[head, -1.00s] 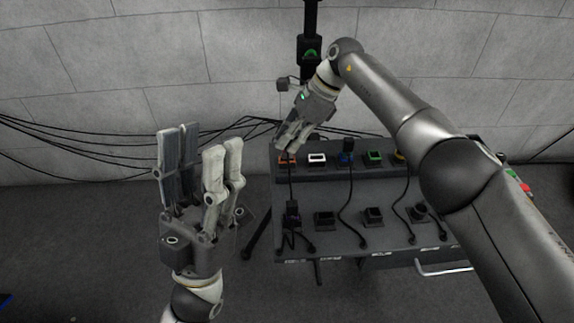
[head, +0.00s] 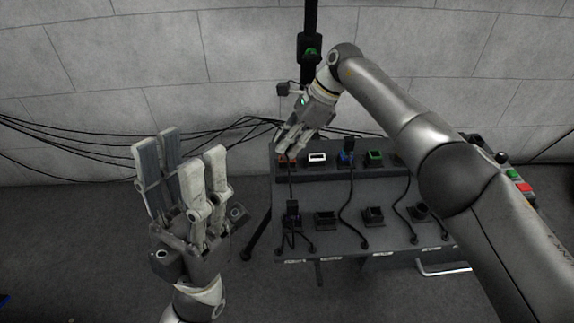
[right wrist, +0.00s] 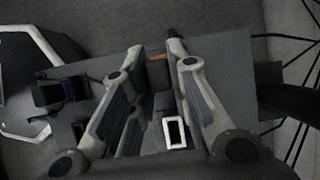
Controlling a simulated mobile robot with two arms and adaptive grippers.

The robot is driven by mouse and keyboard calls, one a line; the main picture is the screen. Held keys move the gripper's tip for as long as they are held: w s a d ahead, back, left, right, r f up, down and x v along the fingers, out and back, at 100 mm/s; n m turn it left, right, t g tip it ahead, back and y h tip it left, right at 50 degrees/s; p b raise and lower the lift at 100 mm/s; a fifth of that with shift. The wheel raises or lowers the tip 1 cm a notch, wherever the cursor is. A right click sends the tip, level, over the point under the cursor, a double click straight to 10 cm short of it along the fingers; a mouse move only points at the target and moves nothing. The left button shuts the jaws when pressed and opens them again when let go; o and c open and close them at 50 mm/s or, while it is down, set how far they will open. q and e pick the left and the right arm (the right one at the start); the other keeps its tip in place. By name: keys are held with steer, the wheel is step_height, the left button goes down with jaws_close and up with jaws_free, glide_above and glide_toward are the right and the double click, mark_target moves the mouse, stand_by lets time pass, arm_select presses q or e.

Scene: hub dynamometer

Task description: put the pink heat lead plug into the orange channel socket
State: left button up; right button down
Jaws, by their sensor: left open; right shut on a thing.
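My right gripper (head: 285,150) is over the back left of the grey bench, right at the orange channel socket (head: 287,161). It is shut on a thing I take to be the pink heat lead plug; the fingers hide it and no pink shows. A thin dark lead hangs from the fingertips down the bench front. In the right wrist view a small orange patch of the socket (right wrist: 158,57) shows between the fingers (right wrist: 172,60). I cannot tell whether the plug is in the socket. My left gripper (head: 182,155) is open and empty, left of the bench.
The white socket (head: 317,158) is just right of the orange one, then the blue socket (head: 347,158) with a black plug and the green socket (head: 375,156). Black holders (head: 325,218) and leads line the bench's lower panel. A black post (head: 310,70) stands behind.

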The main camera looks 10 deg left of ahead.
steer(key=shift+f, duration=0.35)
steer(key=c, duration=1.3)
jaws_free()
steer(key=shift+r, duration=0.1)
steer(key=v, duration=1.2)
